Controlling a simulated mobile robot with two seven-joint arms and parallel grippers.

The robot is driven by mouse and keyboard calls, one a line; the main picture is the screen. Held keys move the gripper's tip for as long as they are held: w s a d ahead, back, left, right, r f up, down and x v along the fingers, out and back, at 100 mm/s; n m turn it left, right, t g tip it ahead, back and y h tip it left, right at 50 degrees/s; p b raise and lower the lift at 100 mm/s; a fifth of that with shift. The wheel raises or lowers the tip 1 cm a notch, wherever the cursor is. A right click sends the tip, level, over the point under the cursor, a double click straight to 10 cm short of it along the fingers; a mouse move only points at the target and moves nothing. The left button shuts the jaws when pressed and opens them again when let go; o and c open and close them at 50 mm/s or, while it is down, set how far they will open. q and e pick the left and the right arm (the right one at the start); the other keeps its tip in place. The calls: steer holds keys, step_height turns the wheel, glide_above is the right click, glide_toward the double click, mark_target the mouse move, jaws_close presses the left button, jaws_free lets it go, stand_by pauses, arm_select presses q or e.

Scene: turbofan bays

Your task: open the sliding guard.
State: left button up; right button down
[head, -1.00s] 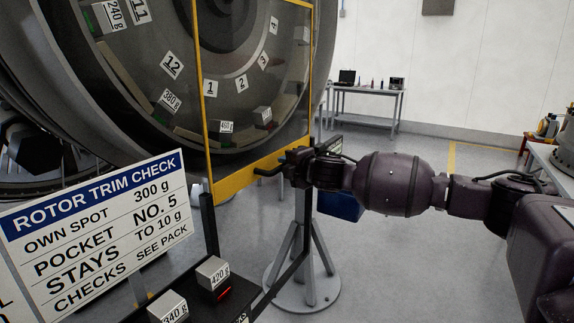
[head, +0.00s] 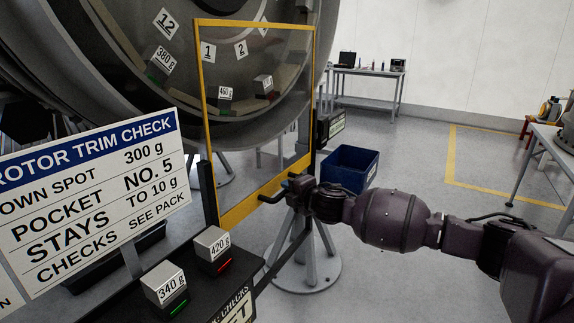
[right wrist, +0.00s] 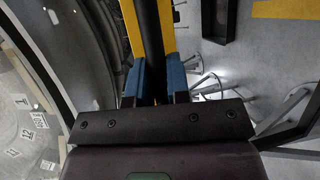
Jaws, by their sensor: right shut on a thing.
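The sliding guard (head: 222,211) is a clear panel in a yellow frame, upright in front of the lower part of the big round rotor. Its yellow frame also shows in the right wrist view (right wrist: 133,28). A dark handle (head: 270,197) sticks out at its lower edge. My right gripper (head: 293,187) is shut on this handle; the gripper hides part of it. In the right wrist view a dark bar (right wrist: 152,40) runs between the blue fingertips of the gripper (right wrist: 157,85). My left gripper is not in view.
A sign (head: 90,205) and a dark shelf with weights marked 340 g (head: 163,285) and 420 g (head: 212,244) stand at the front left. A blue bin (head: 349,168) stands on the floor behind my right arm.

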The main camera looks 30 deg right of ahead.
arm_select(q)
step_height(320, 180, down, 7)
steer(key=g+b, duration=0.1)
steer(key=b, duration=0.7)
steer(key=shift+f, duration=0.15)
arm_select(e)
step_height(320, 180, down, 25)
steer(key=shift+f, duration=0.2)
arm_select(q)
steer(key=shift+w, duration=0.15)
arm_select(e)
steer(key=shift+r, duration=0.1)
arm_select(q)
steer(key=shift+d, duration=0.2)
arm_select(e)
steer(key=c, duration=1.1)
jaws_free()
steer(key=shift+s+r, duration=0.1)
steer(key=shift+s, duration=0.05)
arm_select(q)
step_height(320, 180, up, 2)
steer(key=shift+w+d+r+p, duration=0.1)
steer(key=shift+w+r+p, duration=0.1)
steer(key=shift+p, duration=0.95)
arm_select(e)
steer(key=v, duration=1)
steer(key=shift+s, duration=0.3)
